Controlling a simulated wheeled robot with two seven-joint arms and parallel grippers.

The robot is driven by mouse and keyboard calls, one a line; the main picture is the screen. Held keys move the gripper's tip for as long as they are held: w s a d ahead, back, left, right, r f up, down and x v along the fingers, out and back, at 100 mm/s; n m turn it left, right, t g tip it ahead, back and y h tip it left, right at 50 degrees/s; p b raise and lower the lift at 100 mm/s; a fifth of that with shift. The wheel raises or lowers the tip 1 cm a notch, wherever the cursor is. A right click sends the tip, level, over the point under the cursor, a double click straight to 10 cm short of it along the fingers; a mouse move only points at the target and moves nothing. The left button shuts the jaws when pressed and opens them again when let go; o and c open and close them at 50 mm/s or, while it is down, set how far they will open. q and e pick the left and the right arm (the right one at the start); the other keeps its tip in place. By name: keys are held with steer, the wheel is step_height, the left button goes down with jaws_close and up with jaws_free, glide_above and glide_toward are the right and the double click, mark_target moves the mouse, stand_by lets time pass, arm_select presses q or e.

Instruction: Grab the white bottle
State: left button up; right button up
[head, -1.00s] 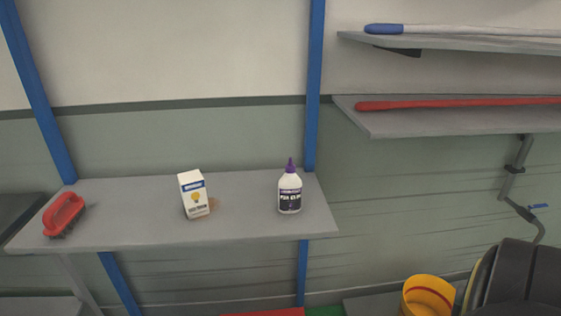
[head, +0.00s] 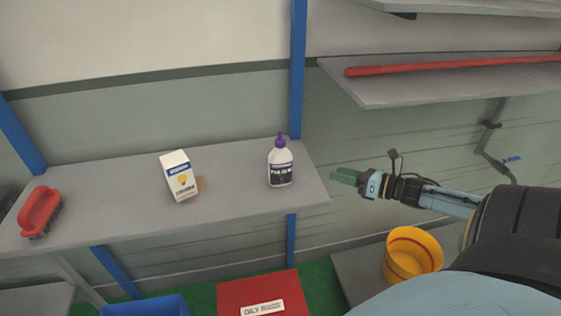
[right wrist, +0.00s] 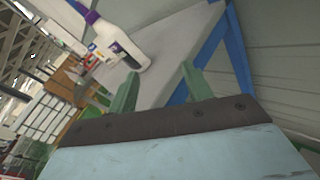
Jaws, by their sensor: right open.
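The white bottle (head: 280,170) has a purple cap and a dark label. It stands upright near the right end of the grey shelf (head: 110,215). My right gripper (head: 338,175) is just off the shelf's right end, to the right of the bottle and apart from it, with green fingers. In the right wrist view its two fingers (right wrist: 158,90) are spread and empty, and the bottle (right wrist: 122,42) shows beyond them, a little to the left. My left gripper is not in view.
A white box (head: 180,177) stands mid-shelf and a red brush (head: 40,212) lies at the left end. A blue upright (head: 298,70) rises behind the bottle. A higher shelf (head: 390,92) holds a red pole (head: 440,66). A yellow bucket (head: 412,256) and red box (head: 262,290) are below.

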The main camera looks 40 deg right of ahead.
mark_target(280, 144)
steer(key=w+a+r+n+y, duration=0.2)
steer(key=a+r+n+y, duration=0.2)
steer(key=r+n, duration=0.4)
arm_select(q)
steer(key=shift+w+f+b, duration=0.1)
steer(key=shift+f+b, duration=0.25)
steer(key=shift+b, duration=0.1)
arm_select(e)
steer(key=shift+g+y, duration=0.3)
steer(key=shift+g, duration=0.1)
steer(key=shift+s+a+r+x, duration=0.1)
steer(key=shift+r+x, duration=0.1)
steer(key=shift+x, duration=2.05)
steer(key=shift+s+a+r+x, duration=0.1)
steer(key=shift+r+x, duration=0.1)
steer(key=shift+x, duration=2)
steer(key=shift+a+r+x, duration=0.15)
steer(key=shift+r+x, duration=0.1)
steer(key=shift+x, duration=2)
jaws_close()
